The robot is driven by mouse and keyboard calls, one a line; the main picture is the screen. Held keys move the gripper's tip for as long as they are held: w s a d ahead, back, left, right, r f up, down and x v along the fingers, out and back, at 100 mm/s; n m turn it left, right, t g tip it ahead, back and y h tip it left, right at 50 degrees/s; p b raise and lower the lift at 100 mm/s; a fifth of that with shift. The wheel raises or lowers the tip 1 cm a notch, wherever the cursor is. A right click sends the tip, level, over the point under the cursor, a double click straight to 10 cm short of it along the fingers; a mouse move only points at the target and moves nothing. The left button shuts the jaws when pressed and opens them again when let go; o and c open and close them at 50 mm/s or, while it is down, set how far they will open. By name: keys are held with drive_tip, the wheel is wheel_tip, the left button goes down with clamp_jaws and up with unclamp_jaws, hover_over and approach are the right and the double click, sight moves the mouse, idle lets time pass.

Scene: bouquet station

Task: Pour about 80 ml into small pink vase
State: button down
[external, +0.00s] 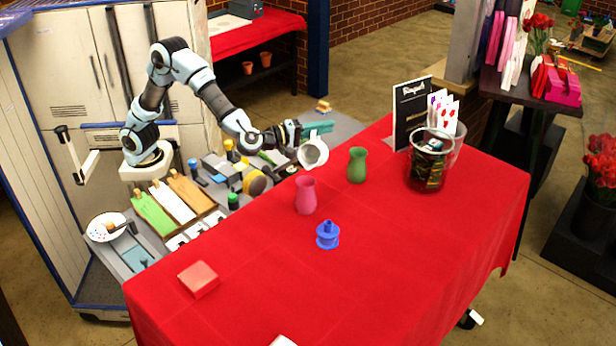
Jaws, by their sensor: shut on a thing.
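The small pink vase (306,196) stands upright on the red-covered table (400,265). My gripper (305,131) is above and behind it, shut on a white jug (313,152). The jug is held in the air, tilted, with its round opening showing toward the camera. In the picture it is just above the pink vase's rim, slightly to its right. No stream of liquid shows. The liquid level in the jug and the inside of the vase cannot be made out.
A green vase (357,165) stands right of the pink one. A blue spool-like object (328,235) is in front. A glass container (428,165) and black sign (411,112) stand farther right. A red block (198,279) lies at left. The table's front right is clear.

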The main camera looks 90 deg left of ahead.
sight(322, 145)
drive_tip(key=shift+s+d+r+m+t+y+p, duration=0.15)
drive_tip(key=shift+d+r+m+t+p, duration=0.2)
drive_tip(key=shift+d+r+m+p, duration=0.15)
drive_tip(key=shift+s+d+r+m+t+y+p, duration=0.15)
drive_tip(key=shift+d+r+m+t+p, duration=0.25)
drive_tip(key=shift+d+r+m, duration=0.1)
idle(1.8)
drive_tip(key=shift+s+d+r+m+t+b, duration=0.15)
drive_tip(key=shift+d+r+m+t+b, duration=0.15)
drive_tip(key=shift+d, duration=0.2)
drive_tip(key=shift+s+d+r+m+t+b, duration=0.15)
drive_tip(key=shift+d+m, duration=0.25)
drive_tip(key=shift+d, duration=0.05)
idle(0.7)
